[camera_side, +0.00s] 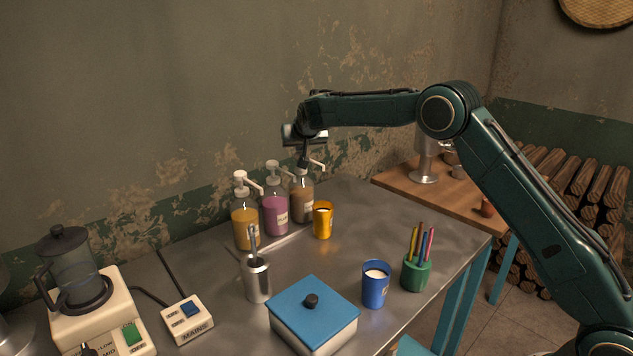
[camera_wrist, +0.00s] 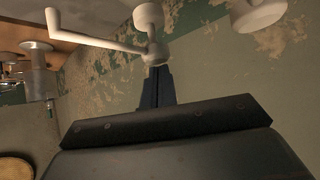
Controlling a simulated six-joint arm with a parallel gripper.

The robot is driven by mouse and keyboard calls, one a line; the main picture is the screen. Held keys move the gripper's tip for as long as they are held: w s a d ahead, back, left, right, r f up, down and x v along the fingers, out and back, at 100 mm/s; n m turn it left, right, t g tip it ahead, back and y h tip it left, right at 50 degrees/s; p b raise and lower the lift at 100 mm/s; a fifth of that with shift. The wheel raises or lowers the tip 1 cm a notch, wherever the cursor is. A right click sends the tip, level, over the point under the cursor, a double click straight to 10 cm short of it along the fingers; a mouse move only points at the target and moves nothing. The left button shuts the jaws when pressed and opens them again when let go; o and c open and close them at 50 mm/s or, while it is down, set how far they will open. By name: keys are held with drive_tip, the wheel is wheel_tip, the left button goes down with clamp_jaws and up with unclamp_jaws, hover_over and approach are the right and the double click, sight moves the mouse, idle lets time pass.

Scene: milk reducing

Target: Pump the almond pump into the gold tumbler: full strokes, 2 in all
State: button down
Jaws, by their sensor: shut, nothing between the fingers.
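Three pump bottles stand in a row by the wall. The right one, with brown contents (camera_side: 301,199), is likely the almond pump; its label is too small to read. Its white spout (camera_side: 317,165) points right, toward the gold tumbler (camera_side: 322,221) standing upright in front of it. My gripper (camera_side: 304,163) points down directly over this pump's head, fingers shut and empty. In the wrist view the fingertips (camera_wrist: 156,70) meet or nearly meet the white pump head (camera_wrist: 153,54); I cannot tell if they touch. The tumbler's inside is not clear.
Pink (camera_side: 275,214) and yellow (camera_side: 245,227) pump bottles stand close on the left. A blender (camera_side: 80,290) is far left.

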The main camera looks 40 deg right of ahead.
drive_tip(key=shift+f, duration=1.1)
drive_tip(key=shift+r, duration=1.7)
